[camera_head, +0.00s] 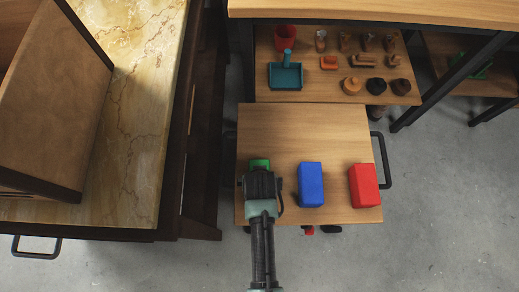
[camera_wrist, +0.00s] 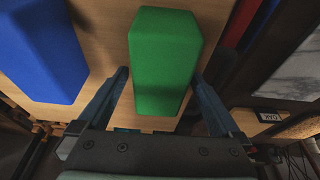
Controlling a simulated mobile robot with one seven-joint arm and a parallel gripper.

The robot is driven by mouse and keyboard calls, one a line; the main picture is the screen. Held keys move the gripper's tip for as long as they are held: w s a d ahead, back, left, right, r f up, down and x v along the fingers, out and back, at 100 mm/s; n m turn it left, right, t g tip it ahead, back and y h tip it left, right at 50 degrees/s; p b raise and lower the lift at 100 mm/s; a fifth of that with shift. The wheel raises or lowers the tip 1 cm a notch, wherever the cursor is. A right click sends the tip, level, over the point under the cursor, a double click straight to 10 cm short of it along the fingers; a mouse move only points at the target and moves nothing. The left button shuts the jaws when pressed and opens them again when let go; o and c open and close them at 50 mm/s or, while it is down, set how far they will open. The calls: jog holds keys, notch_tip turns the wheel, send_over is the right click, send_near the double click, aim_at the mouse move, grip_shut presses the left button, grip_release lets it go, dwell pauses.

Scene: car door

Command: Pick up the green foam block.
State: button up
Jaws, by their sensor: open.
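The green foam block (camera_head: 259,162) is on the small wooden table at its left side, mostly hidden under my gripper (camera_head: 261,178) in the head view. In the wrist view the green block (camera_wrist: 162,52) fills the middle, with its near end between the two fingers of my gripper (camera_wrist: 162,76). One finger is on each side of the block, and the jaws are open. A gap shows at the left finger; the right finger looks very close to the block, and I cannot tell if it touches.
A blue block (camera_head: 311,184) and a red block (camera_head: 364,185) stand to the right on the wooden table (camera_head: 300,130). A shelf (camera_head: 300,93) behind holds a teal dustpan (camera_head: 286,74), a red cup (camera_head: 286,38) and several small items. A marble-topped cabinet (camera_head: 140,110) stands left.

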jog(key=shift+b+x, duration=0.3)
jog(key=shift+x, duration=0.95)
jog(key=shift+f, duration=0.25)
jog(key=c, duration=1.3)
